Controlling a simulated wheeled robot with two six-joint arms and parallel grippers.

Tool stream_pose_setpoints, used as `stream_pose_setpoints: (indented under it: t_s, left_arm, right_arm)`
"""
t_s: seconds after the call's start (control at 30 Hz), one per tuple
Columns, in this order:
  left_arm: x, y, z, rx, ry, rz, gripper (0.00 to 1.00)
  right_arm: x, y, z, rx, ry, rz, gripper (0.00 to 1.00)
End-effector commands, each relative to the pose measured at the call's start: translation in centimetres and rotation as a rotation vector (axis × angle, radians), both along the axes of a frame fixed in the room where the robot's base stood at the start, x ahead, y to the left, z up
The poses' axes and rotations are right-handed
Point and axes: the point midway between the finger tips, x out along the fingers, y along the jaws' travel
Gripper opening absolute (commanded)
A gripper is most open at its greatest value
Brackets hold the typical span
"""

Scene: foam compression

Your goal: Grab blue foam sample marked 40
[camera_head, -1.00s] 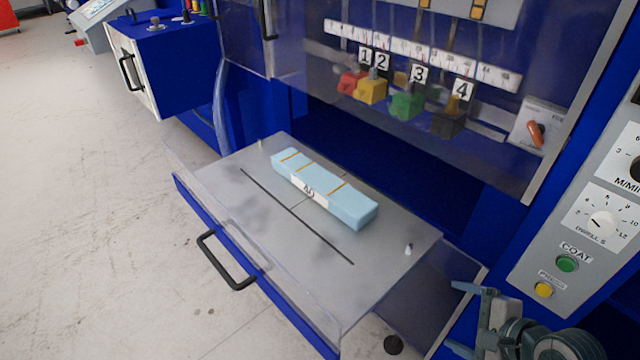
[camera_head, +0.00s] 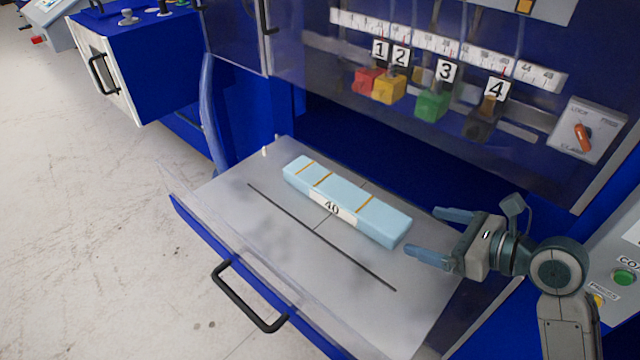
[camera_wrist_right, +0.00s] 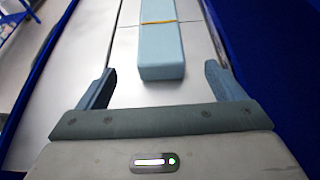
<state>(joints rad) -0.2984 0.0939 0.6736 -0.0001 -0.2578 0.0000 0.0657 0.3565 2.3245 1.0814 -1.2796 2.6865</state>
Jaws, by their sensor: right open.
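The light blue foam sample (camera_head: 347,200), a long block with thin orange bands and a white label reading 40, lies flat on the grey pulled-out tray (camera_head: 290,245). My right gripper (camera_head: 432,233) is open just off the block's right end, its fingers pointing toward it. In the right wrist view the foam's near end (camera_wrist_right: 161,62) sits ahead of and between the open fingers (camera_wrist_right: 154,84), with nothing between them touching it. My left gripper is not in view.
The tray has a black handle (camera_head: 248,297) at its front and a dark slot line across it. Behind it, a blue machine holds red, yellow, green and black blocks numbered 1 to 4 behind a clear panel (camera_head: 440,150). A control panel (camera_head: 622,262) stands at the right.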

Motion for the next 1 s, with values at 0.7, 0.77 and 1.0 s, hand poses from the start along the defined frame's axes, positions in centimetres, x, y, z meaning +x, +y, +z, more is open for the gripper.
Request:
stream_pose_setpoints:
  t_s: [0.7,0.77,1.0]
  left_arm:
    - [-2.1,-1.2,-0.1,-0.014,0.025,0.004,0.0]
    - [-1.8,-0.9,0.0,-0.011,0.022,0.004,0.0]
    - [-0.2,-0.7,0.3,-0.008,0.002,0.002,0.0]
  right_arm:
    - [3.0,4.1,-2.1,0.008,0.006,-0.002,0.89]
    - [3.0,4.2,-2.2,0.007,0.007,-0.002,0.89]
    - [4.2,5.8,-3.6,0.012,0.009,-0.003,0.89]
